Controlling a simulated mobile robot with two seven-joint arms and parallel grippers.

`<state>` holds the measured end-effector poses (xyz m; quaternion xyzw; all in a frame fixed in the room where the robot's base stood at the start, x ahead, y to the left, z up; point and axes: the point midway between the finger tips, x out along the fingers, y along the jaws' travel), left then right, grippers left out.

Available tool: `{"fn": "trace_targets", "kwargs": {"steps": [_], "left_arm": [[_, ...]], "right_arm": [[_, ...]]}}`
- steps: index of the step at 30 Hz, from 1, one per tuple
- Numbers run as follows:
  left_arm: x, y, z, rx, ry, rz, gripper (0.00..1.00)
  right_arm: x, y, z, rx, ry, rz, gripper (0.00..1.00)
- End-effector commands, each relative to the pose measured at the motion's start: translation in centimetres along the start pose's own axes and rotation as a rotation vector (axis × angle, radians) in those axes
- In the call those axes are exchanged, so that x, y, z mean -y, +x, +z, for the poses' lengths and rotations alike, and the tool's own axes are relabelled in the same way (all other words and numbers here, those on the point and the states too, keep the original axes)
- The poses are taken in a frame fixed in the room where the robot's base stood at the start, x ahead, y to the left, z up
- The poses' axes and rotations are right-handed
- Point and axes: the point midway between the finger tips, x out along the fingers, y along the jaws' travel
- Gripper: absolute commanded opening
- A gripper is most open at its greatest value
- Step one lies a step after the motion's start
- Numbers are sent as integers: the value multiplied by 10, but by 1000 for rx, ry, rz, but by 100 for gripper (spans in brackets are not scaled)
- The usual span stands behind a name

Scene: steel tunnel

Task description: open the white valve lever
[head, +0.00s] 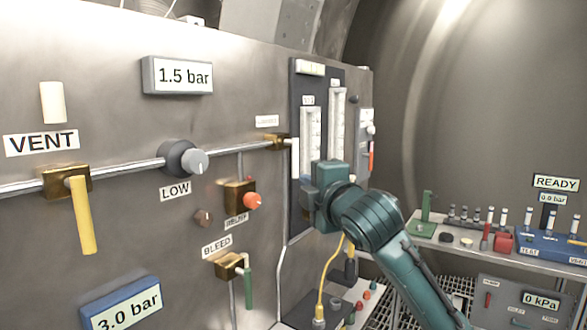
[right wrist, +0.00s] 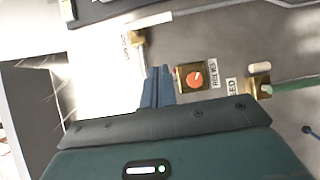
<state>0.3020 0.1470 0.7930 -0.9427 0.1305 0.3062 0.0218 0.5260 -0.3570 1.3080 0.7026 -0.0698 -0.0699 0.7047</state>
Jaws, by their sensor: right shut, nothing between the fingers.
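The white valve lever (head: 295,158) hangs straight down beside its brass valve (head: 276,142), at the right end of the horizontal pipe. In the right wrist view, the white lever (right wrist: 150,21) lies near the top, just above the brass valve (right wrist: 138,38). My right gripper (head: 308,197) is in front of the panel, a little below and right of the lever; its fingers are mostly hidden by the hand there. In the right wrist view the blue fingers (right wrist: 157,72) are together and empty, apart from the lever in the picture. My left gripper is not in view.
A yellow lever (head: 82,215) hangs on the left valve. An orange knob (head: 252,200) and a green lever (head: 248,288) stick out below the pipe. Flow tubes (head: 311,130) are mounted right of the white lever. A bench with sample tubes (head: 490,226) stands at right.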

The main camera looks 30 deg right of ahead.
Motion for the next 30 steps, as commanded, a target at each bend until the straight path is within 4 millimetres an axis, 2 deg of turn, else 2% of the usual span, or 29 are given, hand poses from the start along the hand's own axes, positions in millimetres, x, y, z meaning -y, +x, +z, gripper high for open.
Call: {"fn": "trace_targets", "kwargs": {"steps": [7, 11, 14, 26, 30], "left_arm": [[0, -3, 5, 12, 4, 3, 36], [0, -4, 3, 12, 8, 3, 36], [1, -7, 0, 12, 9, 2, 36], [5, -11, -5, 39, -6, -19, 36], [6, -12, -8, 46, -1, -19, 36]], "right_arm": [[0, 1, 0, -1, 2, -1, 0], [0, 9, 0, -1, 5, -3, 0], [-1, 23, 0, -1, 6, -4, 0], [-1, 104, -1, -2, 5, -4, 0], [0, 118, 17, 1, 4, -4, 0]]}}
